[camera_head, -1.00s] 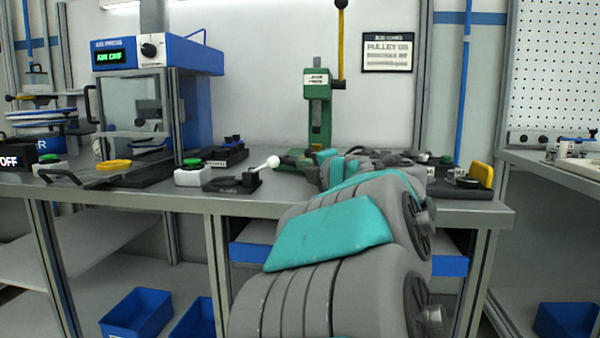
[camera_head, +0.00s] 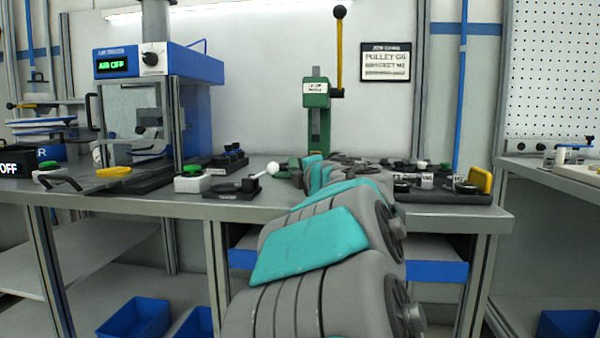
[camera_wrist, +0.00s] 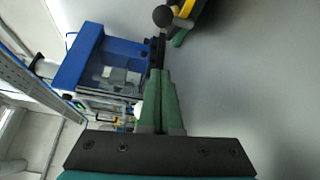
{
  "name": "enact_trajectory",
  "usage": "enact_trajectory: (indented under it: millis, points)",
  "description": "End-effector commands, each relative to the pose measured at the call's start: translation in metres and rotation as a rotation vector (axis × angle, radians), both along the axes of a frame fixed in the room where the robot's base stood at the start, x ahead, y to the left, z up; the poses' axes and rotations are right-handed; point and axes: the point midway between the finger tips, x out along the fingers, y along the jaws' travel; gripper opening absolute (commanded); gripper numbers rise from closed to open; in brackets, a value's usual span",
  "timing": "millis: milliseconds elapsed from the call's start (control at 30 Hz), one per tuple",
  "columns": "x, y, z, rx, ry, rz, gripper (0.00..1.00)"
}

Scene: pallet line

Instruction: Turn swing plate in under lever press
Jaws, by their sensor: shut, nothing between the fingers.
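The green lever press (camera_head: 317,110) stands on the bench with its yellow lever (camera_head: 340,50) and black ball raised. The lever's black ball (camera_wrist: 163,15) also shows at the top of the wrist view. The press's lower part is mostly hidden by my arm, and I cannot make out the swing plate for sure. My gripper (camera_wrist: 160,72) is shut and empty, its two green fingers together. In the head view its fingers are hidden or too small to tell, near the press base. A white ball knob (camera_head: 272,168) on a dark base (camera_head: 232,190) is left of my arm.
The blue air press (camera_head: 160,65) with a clear guard stands at the left. A white box with a green button (camera_head: 193,180) is near the bench front. A dark tray (camera_head: 440,193) with small parts and a yellow block (camera_head: 480,180) lie right of my arm.

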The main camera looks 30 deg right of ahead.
Motion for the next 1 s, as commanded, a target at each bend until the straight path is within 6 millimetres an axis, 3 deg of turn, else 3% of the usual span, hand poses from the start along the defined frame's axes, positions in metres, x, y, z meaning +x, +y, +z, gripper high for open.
enact_trajectory:
  millis: [400,700,1000]
  points:
    - [0.062,-0.003,-0.004,0.000,0.000,0.001,0.00]
    - [0.046,-0.036,0.004,0.000,-0.002,-0.003,0.00]
    - [0.045,-0.039,0.005,-0.001,-0.002,-0.001,0.00]
